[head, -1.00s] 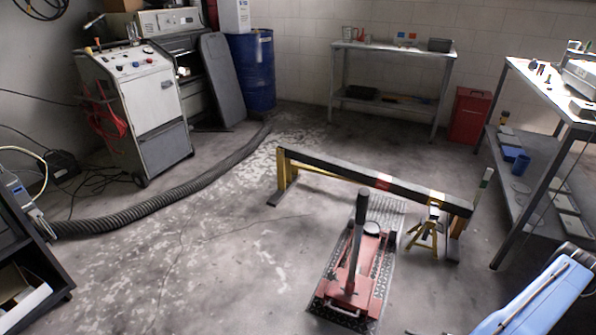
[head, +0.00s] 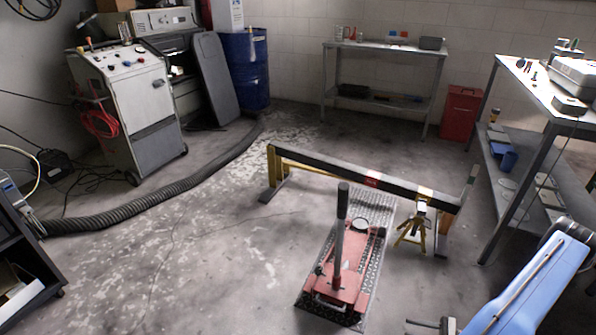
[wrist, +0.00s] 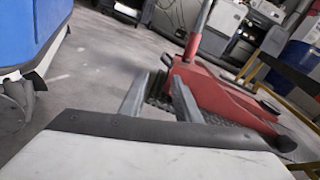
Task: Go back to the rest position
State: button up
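My gripper (wrist: 160,74) shows in the wrist view as two grey fingers standing apart beyond the pale wrist housing. It is open, with nothing between the fingers. A red floor jack (wrist: 225,95) lies just beyond and to the right of the fingers; I cannot tell the exact gap. In the head view the same red jack (head: 345,275) stands on the floor with its handle upright. My gripper does not show in the head view.
A blue padded piece (head: 535,280) is at the lower right. A low barrier beam (head: 330,171) stands behind the jack, with a yellow jack stand (head: 411,230). A metal workbench (head: 530,95) is at the right. A thick hose (head: 150,200) crosses the left floor; the floor left of the jack is clear.

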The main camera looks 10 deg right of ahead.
jog(key=w+r+n+g+h, duration=0.1)
jog(key=w+r+n+g, duration=0.2)
jog(key=r, duration=0.5)
jog(key=w+r+n+g+h, duration=0.1)
jog(key=w+r+n+g, duration=0.25)
jog(key=r, duration=0.55)
jog(key=w+a+r+n+g+h, duration=0.1)
jog(key=a+r+n+g+h, duration=0.2)
jog(key=r, duration=0.6)
jog(key=w+a+r+n+g+h, duration=0.1)
jog(key=a+r+n+h, duration=0.15)
jog(key=a+r, duration=0.45)
jog(key=s+a+r+n+t+h, duration=0.1)
jog(key=s+a+r+n+h, duration=0.15)
jog(key=r, duration=0.55)
jog(key=s+a+r+n+t+h, duration=0.15)
jog(key=a+r, duration=0.25)
jog(key=r, duration=0.4)
jog(key=s+a+r+n+t+h, duration=0.4)
jog(key=s+a+r, duration=0.3)
jog(key=s+r, duration=0.3)
jog(key=shift+s+r+n+t, duration=0.3)
jog(key=shift+s+r+t, duration=0.15)
jog(key=shift+s, duration=0.95)
